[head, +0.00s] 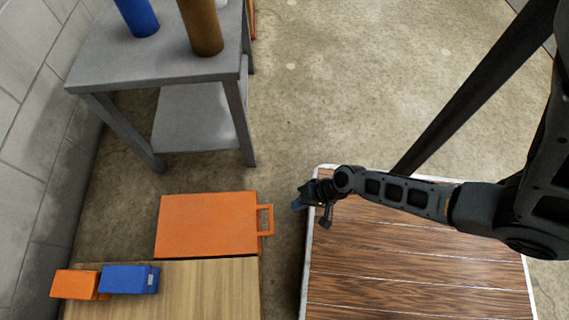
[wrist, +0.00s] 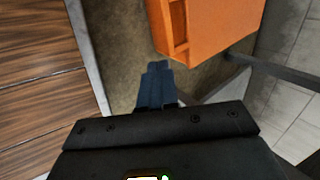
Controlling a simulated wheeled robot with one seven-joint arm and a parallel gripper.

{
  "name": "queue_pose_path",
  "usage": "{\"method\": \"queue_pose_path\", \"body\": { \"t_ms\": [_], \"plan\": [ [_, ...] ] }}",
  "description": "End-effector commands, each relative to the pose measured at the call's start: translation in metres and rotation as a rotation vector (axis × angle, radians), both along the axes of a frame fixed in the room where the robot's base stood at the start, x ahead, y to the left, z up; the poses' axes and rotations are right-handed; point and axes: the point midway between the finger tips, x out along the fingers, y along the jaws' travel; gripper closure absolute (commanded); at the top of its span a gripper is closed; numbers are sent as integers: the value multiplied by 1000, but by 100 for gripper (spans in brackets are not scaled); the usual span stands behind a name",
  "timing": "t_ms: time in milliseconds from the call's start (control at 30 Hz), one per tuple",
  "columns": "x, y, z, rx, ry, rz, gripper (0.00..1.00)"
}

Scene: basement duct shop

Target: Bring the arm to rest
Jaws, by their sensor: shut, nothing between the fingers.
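My gripper (head: 300,203) is at the end of my outstretched arm, over the left edge of a dark wood-plank surface (head: 420,265) with a pale rim. In the wrist view its fingers (wrist: 157,85) are together with nothing between them. An orange case (head: 208,224) with a handle lies to the left of my gripper, apart from it. The case also shows ahead of the fingers in the wrist view (wrist: 225,25).
A grey table (head: 160,65) with a lower shelf stands at the back left, bearing a blue cylinder (head: 138,16) and a brown cylinder (head: 201,28). A light wood surface (head: 205,290) at the front left holds an orange block (head: 74,284) and a blue block (head: 128,279).

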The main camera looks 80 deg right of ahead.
Motion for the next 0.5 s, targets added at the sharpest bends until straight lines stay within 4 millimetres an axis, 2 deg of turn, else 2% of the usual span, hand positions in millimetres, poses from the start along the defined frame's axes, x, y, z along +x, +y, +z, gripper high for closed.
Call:
{"method": "queue_pose_path", "body": {
  "t_ms": [100, 200, 500],
  "plan": [
    [-13, -2, 7, 1, 1, 1, 100],
    [-17, -3, 10, 0, 0, 1, 100],
    [-20, -4, 11, -2, 0, 3, 100]
  ]
}}
